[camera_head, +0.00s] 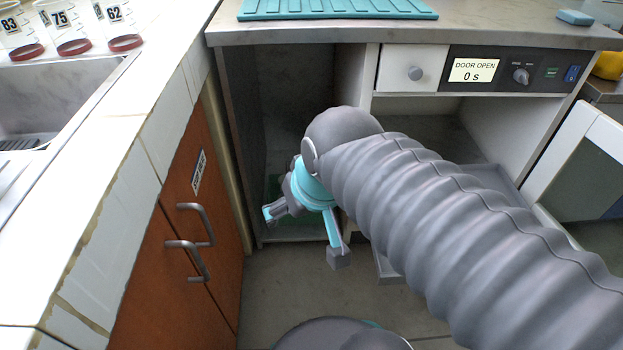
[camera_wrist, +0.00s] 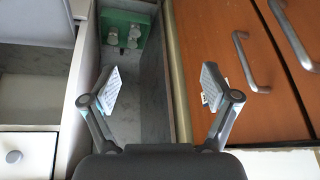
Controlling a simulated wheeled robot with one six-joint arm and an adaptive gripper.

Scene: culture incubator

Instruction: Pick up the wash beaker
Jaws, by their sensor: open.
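Three clear beakers with red bases stand on the white counter at the far left in the head view: one labelled 83 (camera_head: 18,32), one labelled 75 (camera_head: 64,27) and one labelled 62 (camera_head: 116,25). I cannot tell which, if any, is the wash beaker. My gripper (camera_head: 303,236) is open and empty. It hangs low in front of an open cabinet bay, well below and right of the beakers. In the wrist view my gripper (camera_wrist: 156,88) shows its two pads wide apart, with no beaker between them.
A sink (camera_head: 60,92) is set in the counter near the beakers. Orange cupboard doors (camera_head: 190,235) with handles stand left of my arm. An incubator panel (camera_head: 515,72) reads "DOOR OPEN 0 s". A teal mat (camera_head: 335,9) lies on its top. A green object (camera_wrist: 127,33) sits inside the narrow bay.

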